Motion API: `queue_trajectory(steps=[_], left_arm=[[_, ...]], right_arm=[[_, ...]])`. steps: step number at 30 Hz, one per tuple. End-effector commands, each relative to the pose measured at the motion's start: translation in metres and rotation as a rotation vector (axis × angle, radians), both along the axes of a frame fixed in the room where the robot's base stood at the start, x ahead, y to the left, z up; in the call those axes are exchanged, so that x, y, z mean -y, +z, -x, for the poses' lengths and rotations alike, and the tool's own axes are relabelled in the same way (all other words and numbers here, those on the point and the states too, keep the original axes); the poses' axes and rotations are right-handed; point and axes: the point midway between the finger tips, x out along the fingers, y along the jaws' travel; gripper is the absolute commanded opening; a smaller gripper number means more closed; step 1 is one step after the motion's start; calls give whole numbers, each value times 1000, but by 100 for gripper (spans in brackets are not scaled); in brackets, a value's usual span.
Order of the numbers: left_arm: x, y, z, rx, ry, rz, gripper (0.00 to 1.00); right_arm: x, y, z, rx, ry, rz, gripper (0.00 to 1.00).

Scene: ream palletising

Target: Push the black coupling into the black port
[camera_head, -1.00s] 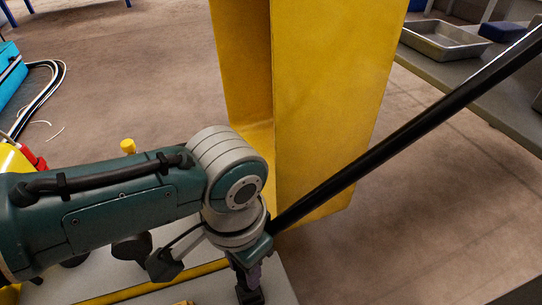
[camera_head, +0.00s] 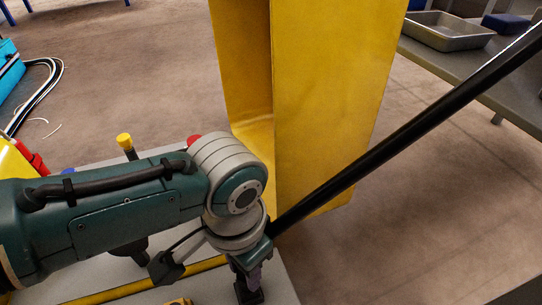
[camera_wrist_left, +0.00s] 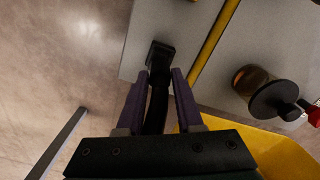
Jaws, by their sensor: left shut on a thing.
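My left gripper (camera_head: 250,279) points down over the front part of a grey panel (camera_head: 281,285). In the left wrist view its two purple fingers (camera_wrist_left: 158,98) are shut on a dark, slightly curved black piece, the black coupling (camera_wrist_left: 155,112). The coupling's far end meets a square black block, apparently the black port (camera_wrist_left: 160,54), near the edge of the grey panel. The block also shows in the head view (camera_head: 250,295). The two overlap in dark tones, so I cannot tell how deep the coupling sits. My right gripper is not in view.
A tall yellow column (camera_head: 330,100) stands behind my wrist. A long black bar (camera_head: 400,143) slants to the upper right. Yellow (camera_head: 124,140) and red (camera_head: 193,140) caps stand beyond my forearm. A round dark fitting (camera_wrist_left: 268,95) is right of the port. A metal tray (camera_head: 447,32) is farther off.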

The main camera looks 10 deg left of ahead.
Motion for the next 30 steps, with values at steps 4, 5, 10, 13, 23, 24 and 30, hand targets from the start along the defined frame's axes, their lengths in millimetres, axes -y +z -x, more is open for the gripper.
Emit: queue_trajectory(steps=[4,5,10,13,23,24,30], left_arm=[[0,-5,0,0,0,0,0],[0,-6,0,0,0,0,0],[0,-9,0,0,0,0,36],[0,-8,0,0,0,0,48],[0,-8,0,1,0,-1,70],[0,-8,0,1,0,-1,70],[0,-3,0,0,1,0,70]], right_arm=[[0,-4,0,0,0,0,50],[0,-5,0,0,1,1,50],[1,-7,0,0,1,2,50],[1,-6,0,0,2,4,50],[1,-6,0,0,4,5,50],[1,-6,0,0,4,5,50],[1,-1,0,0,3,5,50]])
